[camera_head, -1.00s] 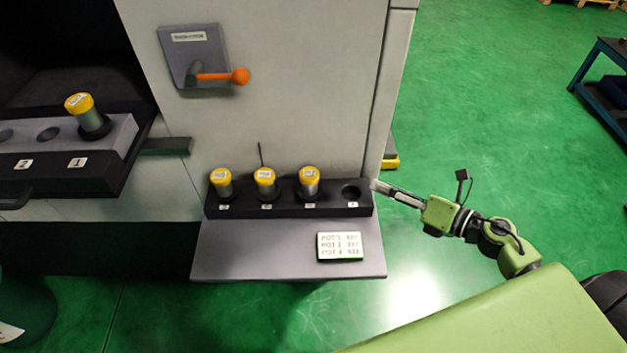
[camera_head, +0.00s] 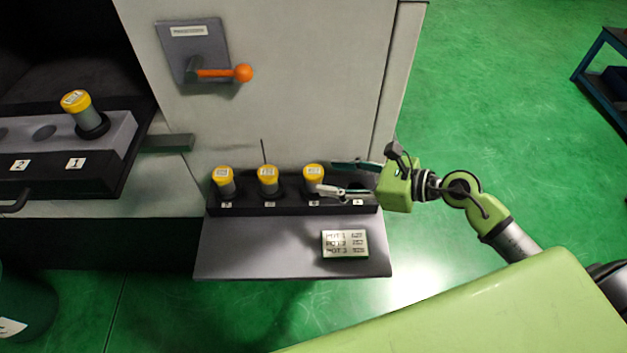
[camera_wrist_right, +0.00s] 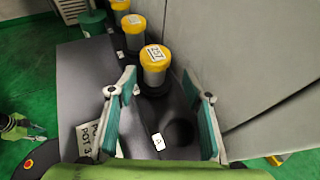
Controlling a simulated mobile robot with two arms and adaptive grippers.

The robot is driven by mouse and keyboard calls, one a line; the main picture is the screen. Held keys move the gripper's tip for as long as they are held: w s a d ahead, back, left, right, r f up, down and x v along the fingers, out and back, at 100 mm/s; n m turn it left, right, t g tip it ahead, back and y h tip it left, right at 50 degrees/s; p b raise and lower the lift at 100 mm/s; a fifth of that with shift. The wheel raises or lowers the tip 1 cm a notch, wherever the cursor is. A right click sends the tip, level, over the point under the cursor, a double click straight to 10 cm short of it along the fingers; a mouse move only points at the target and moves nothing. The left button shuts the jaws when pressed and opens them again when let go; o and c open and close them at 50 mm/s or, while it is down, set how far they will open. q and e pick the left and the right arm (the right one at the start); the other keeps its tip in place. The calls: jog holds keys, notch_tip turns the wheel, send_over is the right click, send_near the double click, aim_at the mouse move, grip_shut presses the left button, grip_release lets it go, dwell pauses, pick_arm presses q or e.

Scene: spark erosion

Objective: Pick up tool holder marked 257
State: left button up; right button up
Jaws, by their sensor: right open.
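Three yellow-capped tool holders stand upright in a black rack (camera_head: 290,209). The rightmost holder (camera_head: 313,172) is nearest my right gripper (camera_head: 328,177); in the right wrist view its cap (camera_wrist_right: 154,57) bears a label that appears to read 257. My right gripper is open, coming in from the right above the rack's empty slot. In the right wrist view its fingertips (camera_wrist_right: 160,78) spread to either side of that holder, which stands just at or beyond them; I cannot tell if they touch. The middle holder (camera_head: 268,178) and left holder (camera_head: 224,180) stand further left.
A small card (camera_head: 345,244) listing pots lies on the grey shelf (camera_head: 235,250) in front of the rack. The machine wall (camera_head: 300,90) rises close behind, with an orange-knobbed lever (camera_head: 243,73). Another yellow-capped holder (camera_head: 77,100) stands in a separate tray at left.

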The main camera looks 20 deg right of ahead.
aim_at(321, 181)
jog(key=x, duration=0.1)
jog(key=p+x, duration=0.1)
jog(key=x, duration=0.1)
jog(key=p+x, duration=0.1)
jog(key=x, duration=0.1)
jog(key=shift+s+a+f, duration=0.2)
jog(key=shift+s+a, duration=0.05)
jog(key=shift+a, duration=0.1)
jog(key=shift+w+a+f, duration=0.2)
jog(key=shift+f, duration=0.05)
jog(key=shift+r, duration=0.1)
grip_shut()
